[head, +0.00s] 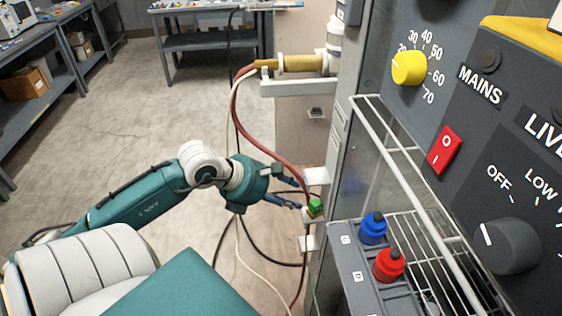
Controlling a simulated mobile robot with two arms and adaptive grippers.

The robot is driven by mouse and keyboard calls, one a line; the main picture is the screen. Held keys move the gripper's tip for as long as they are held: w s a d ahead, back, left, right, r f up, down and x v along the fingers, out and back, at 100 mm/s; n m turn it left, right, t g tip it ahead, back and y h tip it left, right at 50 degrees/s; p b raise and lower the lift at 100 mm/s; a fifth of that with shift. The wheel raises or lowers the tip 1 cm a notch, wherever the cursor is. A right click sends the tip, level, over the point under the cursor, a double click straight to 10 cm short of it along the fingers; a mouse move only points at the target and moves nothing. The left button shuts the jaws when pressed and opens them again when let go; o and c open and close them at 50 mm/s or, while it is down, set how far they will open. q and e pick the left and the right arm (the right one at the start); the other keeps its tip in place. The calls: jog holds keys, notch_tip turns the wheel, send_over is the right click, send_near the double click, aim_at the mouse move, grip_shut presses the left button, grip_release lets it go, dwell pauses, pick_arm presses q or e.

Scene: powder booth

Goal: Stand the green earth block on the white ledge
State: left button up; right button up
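The green earth block (315,205) is small and sits at the edge of the grey cabinet, just right of my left gripper's lower fingertip. A white piece (308,215) shows directly beneath it; I cannot tell whether this is the ledge or part of the block. Other white ledge-like brackets stick out above it (317,176) and below it (307,243). My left gripper (296,192) points right toward the cabinet, its two dark blue fingers spread apart with nothing visible between them. Whether the lower finger touches the block is unclear. My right gripper is out of view.
A grey holder (347,257) carries a blue knobbed block (373,228) and a red one (388,265), beside a wire rack (425,240). A red hose (236,108) and dark cables hang around my gripper. The control panel (460,110) fills the right. Open floor lies left.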

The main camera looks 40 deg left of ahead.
pick_arm(q)
jog(key=shift+v, duration=1.3)
jog(key=w+f+n+t+h, duration=0.1)
jog(key=f+n, duration=0.3)
jog(key=w+f+n+t+h, duration=0.1)
jog(key=f+n, duration=0.4)
jog(key=w+f+n+t+h, duration=0.1)
jog(key=f+n, duration=0.3)
jog(key=shift+w+a+f+n+t, duration=0.15)
jog(key=shift+w+f+n+t, duration=0.15)
jog(key=shift+w+t, duration=0.1)
jog(key=s+a+f+n+g+y, duration=0.15)
jog(key=s+f+n, duration=0.35)
jog(key=f, duration=0.5)
jog(key=s+f+n+y, duration=0.25)
jog(key=f+n, duration=0.35)
jog(key=f, duration=0.3)
jog(key=s+f+n+g+y, duration=0.15)
jog(key=s+f+n, duration=0.35)
jog(key=f, duration=0.5)
jog(key=s+d+f+n+g, duration=0.2)
jog(key=s+d+f, duration=0.2)
jog(key=s, duration=0.5)
jog(key=s+d+f+n+g, duration=0.3)
jog(key=s+d+f, duration=0.2)
jog(key=s+f, duration=0.2)
jog(key=s+d+f+n+g, duration=0.3)
jog(key=s+d+f, duration=0.2)
jog(key=s, duration=0.6)
jog(key=shift+f, duration=0.6)
